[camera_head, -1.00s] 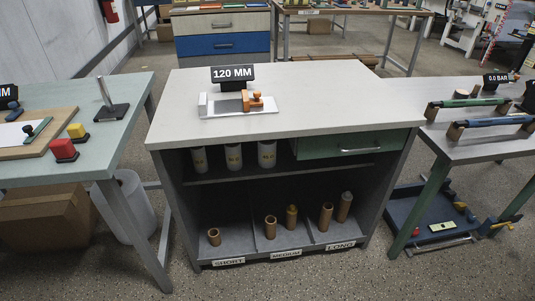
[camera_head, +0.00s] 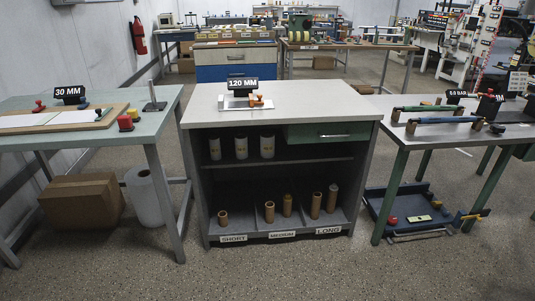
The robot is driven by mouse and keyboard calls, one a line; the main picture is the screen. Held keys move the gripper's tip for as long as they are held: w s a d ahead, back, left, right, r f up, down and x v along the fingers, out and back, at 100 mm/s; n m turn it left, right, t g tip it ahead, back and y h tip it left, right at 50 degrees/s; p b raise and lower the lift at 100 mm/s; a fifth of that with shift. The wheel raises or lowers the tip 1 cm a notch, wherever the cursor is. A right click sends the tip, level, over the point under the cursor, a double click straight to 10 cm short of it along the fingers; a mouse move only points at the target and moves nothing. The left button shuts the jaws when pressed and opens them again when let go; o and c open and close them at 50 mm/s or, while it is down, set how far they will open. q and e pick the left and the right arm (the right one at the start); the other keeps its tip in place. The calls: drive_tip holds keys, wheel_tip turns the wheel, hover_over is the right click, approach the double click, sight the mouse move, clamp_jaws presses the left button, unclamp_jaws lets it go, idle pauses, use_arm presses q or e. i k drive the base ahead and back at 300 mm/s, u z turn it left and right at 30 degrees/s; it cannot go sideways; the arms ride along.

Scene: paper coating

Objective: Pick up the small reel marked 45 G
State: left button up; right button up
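Each bears a small yellowish mark, too small to read, so I cannot tell whether one says 45 G. A green and yellow reel-like object (camera_head: 298,27) stands on the far table at the back; no mark on it is readable. Neither of my grippers is in view.
The cabinet (camera_head: 350,110) holds short, medium and long tubes (camera_head: 287,205) below and a device with a 120 MM sign (camera_head: 243,85) on top. Tables stand left (camera_head: 75,135) and right (camera_head: 420,132). A cardboard box (camera_head: 85,202) lies under the left table. Open floor (camera_head: 290,270) lies in front.

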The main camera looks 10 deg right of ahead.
sight(266, 138)
drive_tip(key=u, duration=0.75)
drive_tip(key=i, duration=0.75)
drive_tip(key=u, duration=0.9)
drive_tip(key=i, duration=1.2)
drive_tip(key=z, duration=0.85)
drive_tip(key=i, duration=0.9)
drive_tip(key=z, duration=1.05)
drive_tip(key=i, duration=0.5)
drive_tip(key=u, duration=0.05)
